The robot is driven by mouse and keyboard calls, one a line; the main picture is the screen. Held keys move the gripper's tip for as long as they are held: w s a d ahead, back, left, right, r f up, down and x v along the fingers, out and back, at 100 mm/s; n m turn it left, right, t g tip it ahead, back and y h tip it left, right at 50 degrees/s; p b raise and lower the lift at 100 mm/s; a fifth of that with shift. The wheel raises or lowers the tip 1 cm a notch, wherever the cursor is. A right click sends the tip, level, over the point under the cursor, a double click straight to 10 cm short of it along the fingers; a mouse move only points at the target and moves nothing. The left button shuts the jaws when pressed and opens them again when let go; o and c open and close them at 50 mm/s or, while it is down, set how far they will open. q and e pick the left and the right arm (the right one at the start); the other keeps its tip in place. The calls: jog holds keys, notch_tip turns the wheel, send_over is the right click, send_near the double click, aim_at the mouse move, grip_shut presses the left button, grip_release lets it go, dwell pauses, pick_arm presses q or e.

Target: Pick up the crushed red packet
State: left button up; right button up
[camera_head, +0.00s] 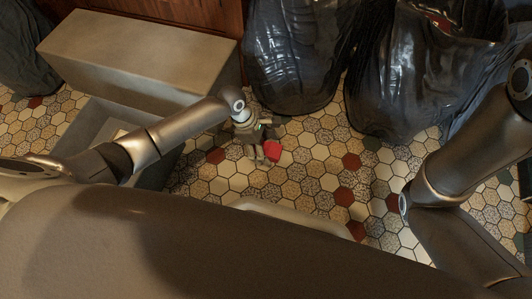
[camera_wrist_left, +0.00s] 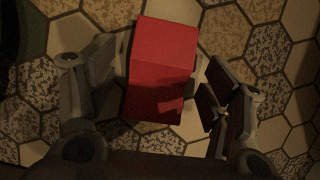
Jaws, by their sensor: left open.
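The crushed red packet (camera_head: 273,150) lies on the tiled floor, in front of the black bags. In the left wrist view the red packet (camera_wrist_left: 160,65) shows a crease across it, with its lower part in shadow. My left gripper (camera_head: 261,157) points down at the packet and is open. In the left wrist view the fingers of my left gripper (camera_wrist_left: 160,82) stand on either side of the packet, with a visible gap on the left; contact on the right is hard to tell. My right arm shows at the right of the head view, but its gripper is not visible.
Shiny black bags (camera_head: 300,60) and (camera_head: 415,75) stand behind the packet. A long beige box (camera_head: 140,55) and an open grey bin (camera_head: 100,115) are at the left. A wooden front (camera_head: 190,12) is at the back. Hexagonal-tiled floor (camera_head: 315,165) to the packet's right is clear.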

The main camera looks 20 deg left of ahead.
pick_arm(q)
jog(key=shift+d+f, duration=0.1)
jog(key=shift+f, duration=0.15)
jog(key=shift+c, duration=0.2)
jog(key=c, duration=0.9)
jog(key=shift+r, duration=0.15)
